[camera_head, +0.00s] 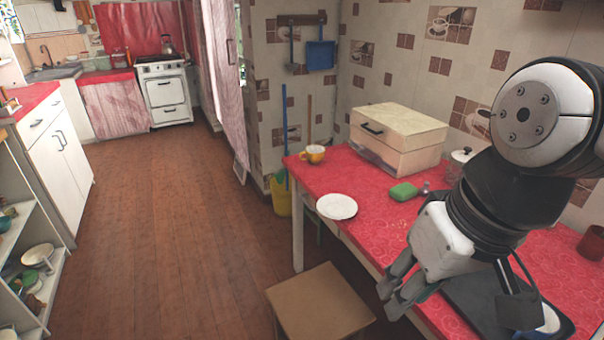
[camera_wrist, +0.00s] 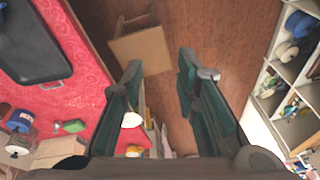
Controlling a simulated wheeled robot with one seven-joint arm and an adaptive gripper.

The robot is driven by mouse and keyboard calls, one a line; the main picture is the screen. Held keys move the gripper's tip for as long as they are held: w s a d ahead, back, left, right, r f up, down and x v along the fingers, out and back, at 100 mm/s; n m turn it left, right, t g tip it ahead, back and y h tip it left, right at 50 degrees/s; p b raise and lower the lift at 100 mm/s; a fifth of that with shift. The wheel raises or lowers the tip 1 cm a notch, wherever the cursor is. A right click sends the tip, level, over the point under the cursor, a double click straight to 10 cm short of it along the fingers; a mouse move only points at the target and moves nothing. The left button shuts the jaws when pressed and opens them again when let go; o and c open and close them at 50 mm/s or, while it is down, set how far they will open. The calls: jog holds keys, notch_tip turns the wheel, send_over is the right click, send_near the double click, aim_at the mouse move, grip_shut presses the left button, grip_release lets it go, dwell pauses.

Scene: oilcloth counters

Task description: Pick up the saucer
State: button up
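The saucer (camera_head: 337,206) is a small white round dish lying flat near the edge of the red-covered table (camera_head: 375,184), left of the green sponge. In the wrist view the saucer (camera_wrist: 131,120) shows partly, with a finger covering some of it. My gripper (camera_head: 396,296) is in front of the table edge, nearer the camera than the saucer and apart from it. In the wrist view my gripper (camera_wrist: 162,82) has its two fingers spread with nothing between them but the view of the floor and stool.
A yellow cup (camera_head: 312,154), a lidded box (camera_head: 400,130), a green sponge (camera_head: 403,191) and a glass jar (camera_head: 459,162) stand on the table. A dark tray (camera_head: 473,297) lies nearer. A wooden stool (camera_head: 318,302) stands beside the table. The floor to the left is open.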

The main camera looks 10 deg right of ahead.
jog(key=w+a+f+n+g+y+b, duration=0.1)
jog(key=w+a+f, duration=0.2)
jog(key=w+f, duration=0.25)
jog(key=w+a+f+n+y+b, duration=0.1)
jog(key=w+a+f, duration=0.35)
jog(key=w, duration=0.25)
jog(key=w+d+f+n+t+h+b, duration=0.1)
jog(key=w+f+h, duration=0.2)
jog(key=w+f, duration=0.45)
jog(key=w+d+f+n+h+b, duration=0.2)
jog(key=w+f, duration=0.3)
jog(key=f, duration=0.5)
jog(key=w+d+r+n+t+h+b, duration=0.1)
jog(key=w+r+n+t+h+b, duration=0.1)
jog(key=w+n+t+h, duration=0.7)
jog(key=w+d+f+m+y+b, duration=0.1)
jog(key=w+d+f+b, duration=0.1)
jog(key=w+d, duration=0.2)
jog(key=w+d+f+m+g+b, duration=0.1)
jog(key=w+d+f+b, duration=0.1)
jog(key=w, duration=0.6)
jog(key=shift+w+d+f+m+y, duration=0.3)
jog(key=shift+d+m+y, duration=0.1)
jog(key=shift+d, duration=0.45)
grip_shut()
